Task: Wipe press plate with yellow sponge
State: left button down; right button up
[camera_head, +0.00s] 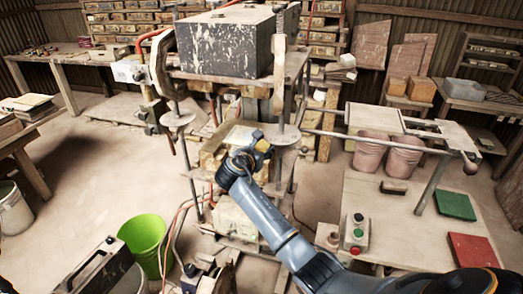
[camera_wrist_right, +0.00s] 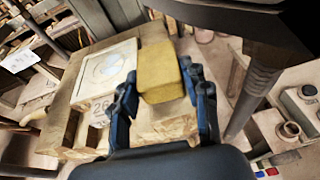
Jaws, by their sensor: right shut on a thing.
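My right gripper (camera_head: 250,158) reaches into the press from the lower right. It is shut on a yellow sponge (camera_wrist_right: 158,65), which sits between the two blue fingers (camera_wrist_right: 163,90) in the right wrist view. In the head view the sponge (camera_head: 264,146) shows only in part. The pale square press plate (camera_wrist_right: 104,72), with a whitish round mark, lies left of the sponge in the wrist view. The sponge is over or beside its right edge; I cannot tell whether it touches. The plate (camera_head: 238,134) is partly hidden by my gripper in the head view. My left gripper is not seen.
The press has a heavy dark block (camera_head: 225,45) above and upright rods beside my arm. A green bucket (camera_head: 145,240) stands at lower left. A button box (camera_head: 356,234), a green tile (camera_head: 455,205) and a red tile (camera_head: 473,248) are on the right table.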

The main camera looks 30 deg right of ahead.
jog(key=shift+r, duration=0.1)
jog(key=shift+r, duration=0.95)
jog(key=s+a, duration=1.1)
jog(key=a, duration=0.2)
dwell(0.4)
jog(key=s+a+f+n+t+y+b, duration=0.2)
jog(key=s+a+f+b, duration=0.2)
jog(key=s+f+b, duration=0.2)
jog(key=s+a+f+n+t+y+b, duration=0.2)
jog(key=s+a+f+b, duration=0.2)
jog(key=s+f+b, duration=0.3)
jog(key=s+b, duration=0.1)
jog(key=s, duration=0.1)
jog(key=shift+s+a+f+n+y, duration=0.25)
jog(key=shift+s+a+n+y, duration=0.1)
jog(key=shift+n+y, duration=0.05)
